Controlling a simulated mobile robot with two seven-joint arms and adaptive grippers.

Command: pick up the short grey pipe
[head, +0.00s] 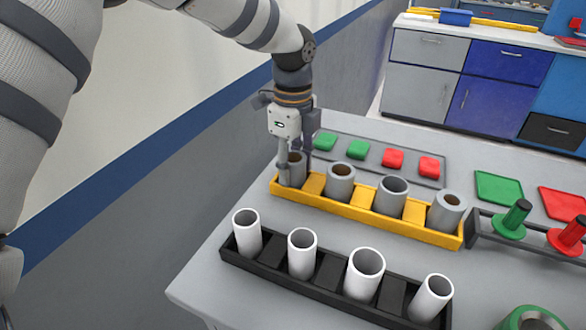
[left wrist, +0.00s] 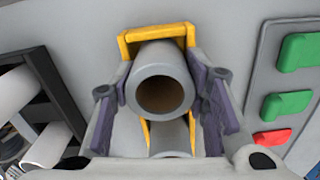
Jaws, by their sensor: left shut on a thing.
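Several short grey pipes stand upright in a yellow rack (head: 361,214) on the table. My left gripper (head: 292,172) is at the rack's left end, pointing down, with its fingers on both sides of the leftmost grey pipe (head: 297,167). In the left wrist view this grey pipe (left wrist: 162,85) is between the two finger pads (left wrist: 165,100), its open end facing the camera. The gripper is shut on it, and the pipe is still at its place in the rack. Its lower part is hidden by the rack and fingers. My right gripper is not in view.
A black rack (head: 318,289) with several white pipes stands in front of the yellow rack. Behind it is a grey tray with green (head: 325,141) and red (head: 393,158) blocks. Green (head: 514,217) and red (head: 571,235) spool-like pieces stand at the right. A wall is at the left.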

